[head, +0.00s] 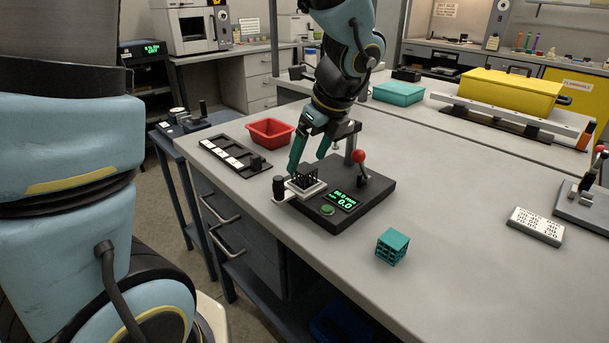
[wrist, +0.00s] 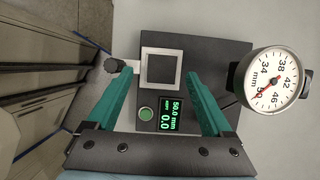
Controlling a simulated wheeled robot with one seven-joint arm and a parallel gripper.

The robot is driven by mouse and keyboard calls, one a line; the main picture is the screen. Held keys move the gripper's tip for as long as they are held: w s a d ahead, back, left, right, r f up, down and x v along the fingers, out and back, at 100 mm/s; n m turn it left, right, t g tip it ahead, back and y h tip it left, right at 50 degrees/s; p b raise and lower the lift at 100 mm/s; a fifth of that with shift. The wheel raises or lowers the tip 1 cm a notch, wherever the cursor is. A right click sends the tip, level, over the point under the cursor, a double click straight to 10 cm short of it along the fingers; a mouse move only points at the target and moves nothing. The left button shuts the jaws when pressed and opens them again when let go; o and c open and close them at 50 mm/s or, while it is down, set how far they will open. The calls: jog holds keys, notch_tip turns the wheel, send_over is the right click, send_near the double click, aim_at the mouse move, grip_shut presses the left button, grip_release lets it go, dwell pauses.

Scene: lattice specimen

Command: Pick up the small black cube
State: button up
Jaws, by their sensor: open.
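The small black cube (head: 306,175) sits on the pale square plate (head: 291,193) of a black test device (head: 375,192) on the bench. In the wrist view the cube (wrist: 161,68) shows as a dark square inside the pale plate's edge. My gripper (head: 308,161) is open and empty, with its teal fingers pointing down just above the cube. In the wrist view my gripper (wrist: 161,74) has one finger on each side of the cube, with gaps between. I cannot tell how far the tips are above the cube.
A teal lattice cube (head: 392,247) stands right of the device. A red tray (head: 271,132) and a dark strip with white pads (head: 228,155) lie behind left. A red-knobbed lever (head: 361,170) and a dial gauge (wrist: 270,78) rise close to my gripper.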

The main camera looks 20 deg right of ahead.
aim_at(305, 168)
jog(key=x, duration=0.4)
jog(key=shift+w+d+f, duration=0.1)
jog(key=shift+w+f, duration=0.05)
jog(key=shift+f, duration=0.05)
jog(key=shift+c, duration=0.2)
grip_shut()
